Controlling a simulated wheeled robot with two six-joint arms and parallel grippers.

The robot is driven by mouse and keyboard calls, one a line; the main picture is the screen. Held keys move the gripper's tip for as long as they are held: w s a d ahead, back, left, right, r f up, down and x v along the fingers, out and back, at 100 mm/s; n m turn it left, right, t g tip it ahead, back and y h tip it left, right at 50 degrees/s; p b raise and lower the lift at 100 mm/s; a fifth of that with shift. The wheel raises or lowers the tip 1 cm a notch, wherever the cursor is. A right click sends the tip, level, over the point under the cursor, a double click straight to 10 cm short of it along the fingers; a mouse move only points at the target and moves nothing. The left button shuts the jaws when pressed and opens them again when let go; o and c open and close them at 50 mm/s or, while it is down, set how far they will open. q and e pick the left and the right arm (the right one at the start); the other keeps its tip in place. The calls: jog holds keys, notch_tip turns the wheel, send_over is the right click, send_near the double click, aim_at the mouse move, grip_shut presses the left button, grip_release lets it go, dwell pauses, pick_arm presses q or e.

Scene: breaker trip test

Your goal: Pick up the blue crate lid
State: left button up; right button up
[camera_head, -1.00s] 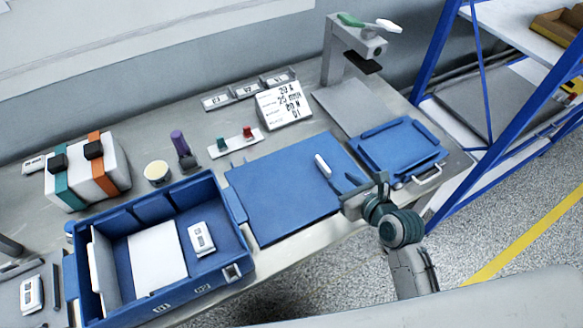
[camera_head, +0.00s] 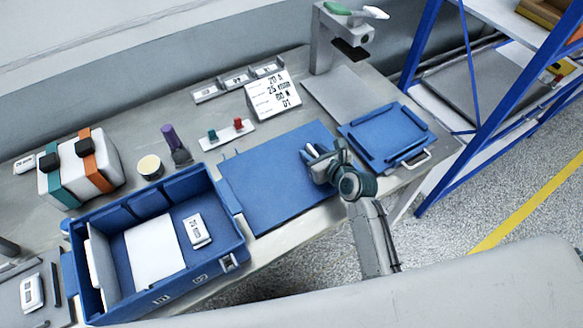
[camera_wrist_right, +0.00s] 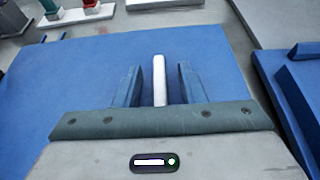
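The blue crate lid (camera_head: 387,137), with raised strips along its edges and a pale handle (camera_head: 417,159) at its front right, lies flat at the table's right end. Part of it shows at the right of the wrist view (camera_wrist_right: 262,62). My right gripper (camera_head: 313,153) is left of the lid, apart from it, over a flat blue mat (camera_head: 265,190). Its two fingers (camera_wrist_right: 158,85) are open, with a slim white bar (camera_wrist_right: 159,72) between them and gaps on both sides. I cannot tell if the bar stands on the mat. My left gripper is not in view.
A blue crate (camera_head: 172,204) holding a white sheet and a small device stands left of the mat. A sign (camera_head: 273,95), a plate with green and red terminals (camera_head: 227,134) and a grey stand (camera_head: 328,42) are behind. A blue-framed shelf (camera_head: 470,80) is at right.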

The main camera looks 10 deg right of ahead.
grip_shut()
